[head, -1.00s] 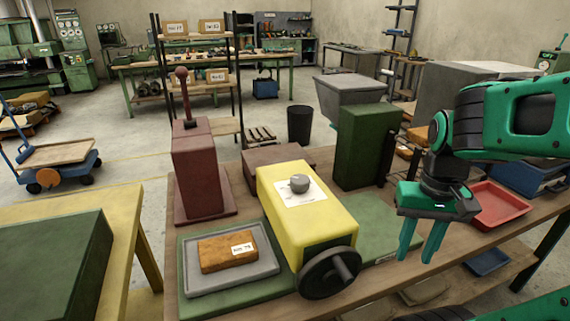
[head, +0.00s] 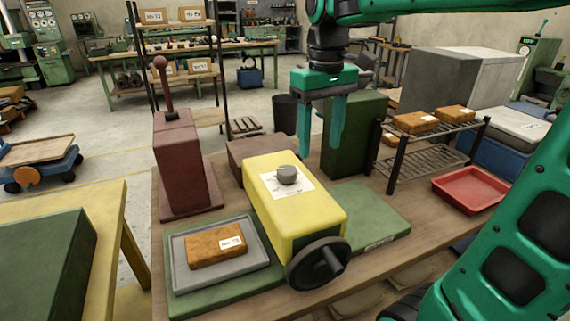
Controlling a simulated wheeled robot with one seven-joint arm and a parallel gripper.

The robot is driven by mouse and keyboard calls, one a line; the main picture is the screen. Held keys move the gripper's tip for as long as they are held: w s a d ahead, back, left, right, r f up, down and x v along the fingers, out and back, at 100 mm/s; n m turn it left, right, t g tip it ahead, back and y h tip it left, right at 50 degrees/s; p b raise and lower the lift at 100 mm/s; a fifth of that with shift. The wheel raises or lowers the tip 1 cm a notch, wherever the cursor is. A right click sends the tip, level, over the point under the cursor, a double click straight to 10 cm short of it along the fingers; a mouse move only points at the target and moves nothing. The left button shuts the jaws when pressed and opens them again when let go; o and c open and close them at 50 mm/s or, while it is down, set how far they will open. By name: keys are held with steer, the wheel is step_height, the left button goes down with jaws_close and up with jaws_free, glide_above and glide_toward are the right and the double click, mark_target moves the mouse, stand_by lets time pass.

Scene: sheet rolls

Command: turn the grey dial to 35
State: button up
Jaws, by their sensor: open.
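The grey dial (head: 287,175) sits on a white scale plate (head: 272,184) on top of the yellow machine (head: 302,212). The scale's marks and the dial's setting are too small to read. A dark handwheel (head: 318,263) is on the machine's front end. My gripper (head: 321,150) is open and empty, with its fingers pointing down. In the picture it is above and to the right of the dial, apart from it, in front of the dark green box (head: 355,140).
A maroon block with an upright lever (head: 180,165) stands left of the machine. A grey tray (head: 191,276) holds a brown labelled package (head: 216,246). A wire rack (head: 428,160) with packages and a red tray (head: 470,188) are at right. The green plate (head: 368,216) is clear.

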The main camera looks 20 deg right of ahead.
mark_target(287, 169)
steer(key=w+a+r+n, duration=0.3)
steer(key=w+a, duration=0.1)
steer(key=a, duration=0.2)
step_height(287, 169, down, 10)
steer(key=shift+s+f, duration=0.1)
steer(key=c, duration=1)
steer(key=shift+m, duration=0.3)
steer(key=shift+c, duration=0.2)
steer(key=o, duration=1)
